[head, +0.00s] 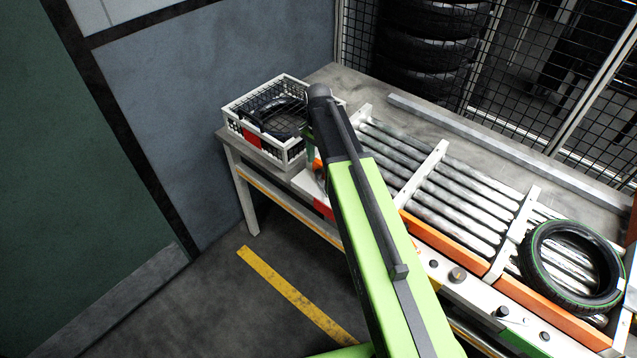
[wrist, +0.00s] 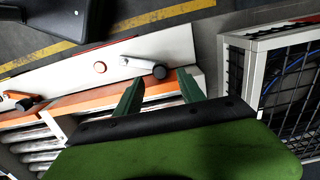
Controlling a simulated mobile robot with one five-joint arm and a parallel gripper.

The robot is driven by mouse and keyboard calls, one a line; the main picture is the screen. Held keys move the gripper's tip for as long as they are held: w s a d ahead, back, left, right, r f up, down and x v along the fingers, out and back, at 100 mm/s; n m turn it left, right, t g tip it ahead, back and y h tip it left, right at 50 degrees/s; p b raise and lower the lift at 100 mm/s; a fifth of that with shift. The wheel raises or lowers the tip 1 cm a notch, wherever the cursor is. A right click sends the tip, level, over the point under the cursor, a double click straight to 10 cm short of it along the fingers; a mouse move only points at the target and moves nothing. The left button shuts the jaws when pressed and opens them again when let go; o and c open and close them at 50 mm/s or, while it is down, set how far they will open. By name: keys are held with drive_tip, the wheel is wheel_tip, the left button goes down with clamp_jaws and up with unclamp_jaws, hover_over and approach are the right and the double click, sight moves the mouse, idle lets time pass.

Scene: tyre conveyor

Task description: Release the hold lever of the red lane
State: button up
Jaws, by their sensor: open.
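A hold lever with a pale arm and a black knob (wrist: 160,72) lies on the white front panel (wrist: 175,42) in the wrist view. In the head view a red patch (head: 323,208) marks the panel at the conveyor's crate end. My arm hides most of the gripper and the lever there.
A white crate (head: 290,150) with black mesh, a red tag and a tyre inside stands left of the conveyor. Another lever knob (wrist: 25,104) shows at the left of the wrist view. A green-lined tyre (head: 530,262) lies on the rollers at right. Mesh fencing stands behind.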

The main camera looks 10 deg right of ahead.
sight(319, 172)
wheel_tip(319, 172, down, 6)
drive_tip(key=b, duration=0.4)
drive_tip(key=shift+r, duration=0.15)
drive_tip(key=shift+r, duration=0.1)
drive_tip(key=c, duration=1)
clamp_jaws()
drive_tip(key=shift+s, duration=0.15)
